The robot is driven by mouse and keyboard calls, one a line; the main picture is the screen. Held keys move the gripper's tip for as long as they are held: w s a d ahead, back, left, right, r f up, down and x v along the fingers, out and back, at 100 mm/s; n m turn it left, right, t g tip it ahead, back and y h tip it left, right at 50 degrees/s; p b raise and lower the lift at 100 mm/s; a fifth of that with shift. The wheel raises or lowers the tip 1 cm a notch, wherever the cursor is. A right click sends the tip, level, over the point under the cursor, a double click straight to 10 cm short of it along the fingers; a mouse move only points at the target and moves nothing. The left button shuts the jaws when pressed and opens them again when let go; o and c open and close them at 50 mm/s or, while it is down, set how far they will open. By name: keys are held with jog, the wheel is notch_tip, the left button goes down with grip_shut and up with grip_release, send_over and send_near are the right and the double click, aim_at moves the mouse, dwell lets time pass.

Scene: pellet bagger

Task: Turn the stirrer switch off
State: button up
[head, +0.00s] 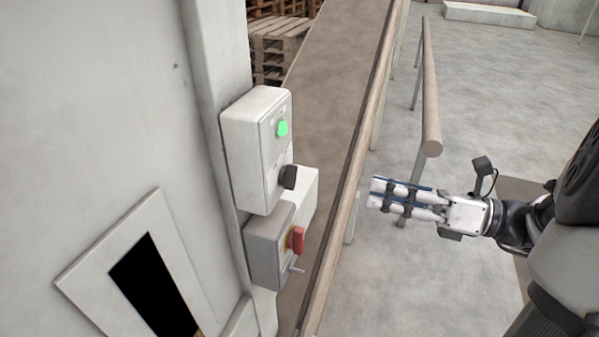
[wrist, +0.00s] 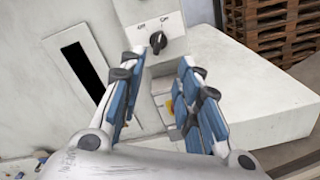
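The stirrer switch is a black rotary knob (head: 288,177) on the lower front of a white control box (head: 246,150). It also shows in the wrist view as a black knob (wrist: 158,42), with OFF marked at upper left and ON at upper right. I cannot tell for sure which mark it points to. A green lamp (head: 282,129) above it looks lit. My gripper (head: 374,194) is to the right of the box, apart from it and empty. In the wrist view its blue-padded fingers (wrist: 160,62) are spread, with the knob seen beyond the gap.
Below the switch box is a grey box with a red knob (head: 295,239) on a yellow plate. A long rail (head: 360,135) runs between the boxes and my gripper in the head view. A dark slot (head: 153,288) is in the white panel at left. Pallets (head: 275,45) stand behind.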

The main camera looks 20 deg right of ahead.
aim_at(289, 177)
jog(key=x, duration=1.5)
jog(key=shift+a, duration=0.25)
grip_shut()
